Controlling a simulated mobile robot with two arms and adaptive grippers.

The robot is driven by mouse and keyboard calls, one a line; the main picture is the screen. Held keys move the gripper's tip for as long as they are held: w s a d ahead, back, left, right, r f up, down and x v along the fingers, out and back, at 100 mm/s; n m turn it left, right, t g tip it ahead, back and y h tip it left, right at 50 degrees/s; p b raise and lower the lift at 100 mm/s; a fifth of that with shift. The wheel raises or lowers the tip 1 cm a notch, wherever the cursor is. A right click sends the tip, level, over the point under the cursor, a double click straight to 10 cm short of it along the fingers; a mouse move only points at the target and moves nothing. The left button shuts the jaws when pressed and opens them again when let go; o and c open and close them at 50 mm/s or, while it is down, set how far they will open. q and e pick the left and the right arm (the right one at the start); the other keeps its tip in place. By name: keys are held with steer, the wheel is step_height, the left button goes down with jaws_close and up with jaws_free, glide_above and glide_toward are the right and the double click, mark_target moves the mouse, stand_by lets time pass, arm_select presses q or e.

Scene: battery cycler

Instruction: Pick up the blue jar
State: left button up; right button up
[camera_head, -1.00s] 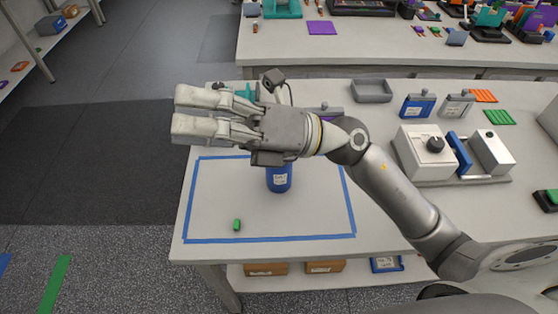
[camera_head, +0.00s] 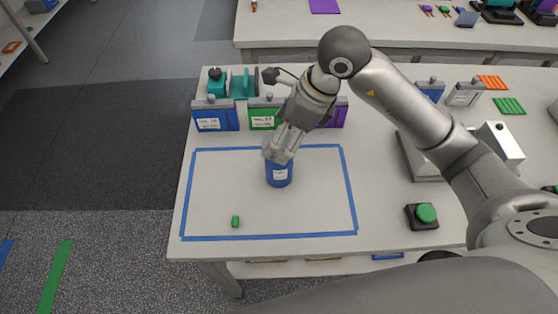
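The blue jar (camera_head: 279,174) stands upright inside the blue tape rectangle on the white table, with a white label on its front. My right gripper (camera_head: 280,155) points down at the jar's top, and its fingers cover the upper part of the jar. The fingers look close together from this angle. I cannot tell whether they touch the jar or whether they are open or shut. My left gripper is not in view.
A small green block (camera_head: 235,221) lies near the front left of the blue tape (camera_head: 262,238). Several labelled containers, including a blue one (camera_head: 215,117) and a green one (camera_head: 264,119), stand behind the tape. A green button (camera_head: 426,213) sits at right. The table inside the tape is mostly clear.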

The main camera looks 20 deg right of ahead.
mark_target(278, 176)
steer(key=shift+x, duration=0.9)
steer(key=shift+w+a+f+p, duration=0.1)
steer(key=shift+a+f+p, duration=0.05)
steer(key=shift+f+p, duration=0.4)
steer(key=p+x, duration=0.1)
steer(key=x, duration=0.3)
steer(key=shift+f, duration=0.1)
steer(key=shift+c, duration=0.3)
steer(key=shift+w, duration=0.1)
steer(key=c, duration=1.3)
